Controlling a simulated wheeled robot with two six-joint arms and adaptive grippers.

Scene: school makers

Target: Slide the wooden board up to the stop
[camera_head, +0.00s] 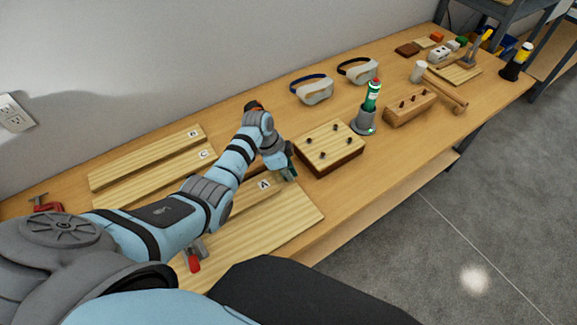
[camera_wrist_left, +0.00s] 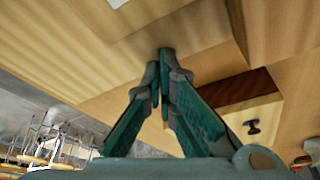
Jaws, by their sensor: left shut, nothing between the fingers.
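A wooden board marked A (camera_head: 243,203) lies on a wider pale wooden panel (camera_head: 285,218) at the front of the bench. My left gripper (camera_head: 287,174) is shut and empty at the far right end of board A. In the left wrist view the closed fingertips (camera_wrist_left: 166,55) are close to pale wood; I cannot tell whether they touch it. My left forearm hides part of board A and the panel. I cannot clearly make out the stop. My right gripper is not in view.
A block with dark pegs (camera_head: 330,150) stands just beyond the gripper. Boards marked B (camera_head: 150,155) and C (camera_head: 150,180) lie along the wall side. A red-handled clamp (camera_head: 194,263) is near my arm.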

